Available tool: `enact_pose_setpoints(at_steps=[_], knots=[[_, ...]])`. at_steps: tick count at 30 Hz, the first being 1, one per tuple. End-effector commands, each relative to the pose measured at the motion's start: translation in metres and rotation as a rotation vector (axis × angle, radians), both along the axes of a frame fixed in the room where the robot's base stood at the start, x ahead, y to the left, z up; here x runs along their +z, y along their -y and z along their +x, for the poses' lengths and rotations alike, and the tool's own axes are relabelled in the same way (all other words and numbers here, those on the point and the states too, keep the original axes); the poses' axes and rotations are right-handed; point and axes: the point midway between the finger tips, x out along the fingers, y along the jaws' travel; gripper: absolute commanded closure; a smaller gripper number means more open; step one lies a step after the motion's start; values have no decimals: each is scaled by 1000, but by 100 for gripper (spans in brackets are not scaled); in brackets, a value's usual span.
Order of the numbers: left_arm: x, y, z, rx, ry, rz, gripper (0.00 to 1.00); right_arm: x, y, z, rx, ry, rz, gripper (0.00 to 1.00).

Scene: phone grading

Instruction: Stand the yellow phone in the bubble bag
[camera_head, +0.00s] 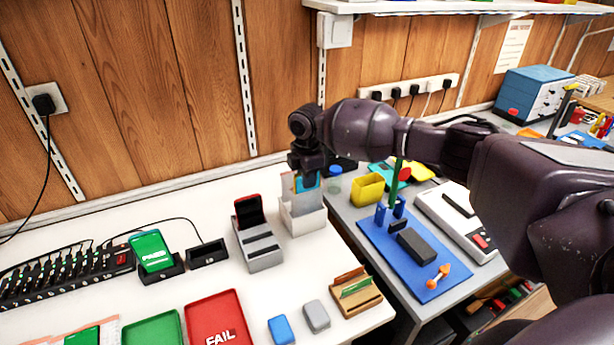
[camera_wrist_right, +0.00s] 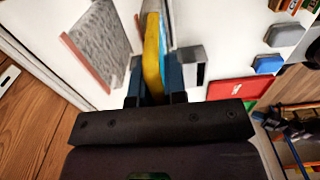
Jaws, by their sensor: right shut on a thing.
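My right gripper (camera_head: 307,172) is shut on the yellow phone, seen edge-on between its fingers in the right wrist view (camera_wrist_right: 152,58). In the head view the phone's blue screen side (camera_head: 310,184) shows just under the fingers. The bubble bag, a grey bubbly sheet with a pink edge, shows beside the phone in the right wrist view (camera_wrist_right: 98,42). In the head view the bag (camera_head: 288,186) rises from an open white holder (camera_head: 304,224). My left gripper is out of view.
A grey slotted rack (camera_head: 262,252) with a red-edged phone stands left of the holder. A red FAIL tray (camera_head: 222,308) and a green tray (camera_head: 150,330) lie in front. A yellow bin (camera_head: 368,190) and blue mat (camera_head: 412,284) are on the right-hand table.

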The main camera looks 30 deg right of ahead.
Motion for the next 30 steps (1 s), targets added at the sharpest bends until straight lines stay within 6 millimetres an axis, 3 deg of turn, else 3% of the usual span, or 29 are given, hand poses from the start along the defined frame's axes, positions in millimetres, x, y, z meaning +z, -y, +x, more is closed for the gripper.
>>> enact_pose_setpoints(at_steps=[14,15,20,30], knots=[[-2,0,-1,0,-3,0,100,-5,0,0,0,2,1,100],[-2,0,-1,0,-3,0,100,-5,0,0,0,2,1,83],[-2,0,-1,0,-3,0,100,-6,0,0,0,1,0,58],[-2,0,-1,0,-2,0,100,-6,0,0,0,0,0,58]])
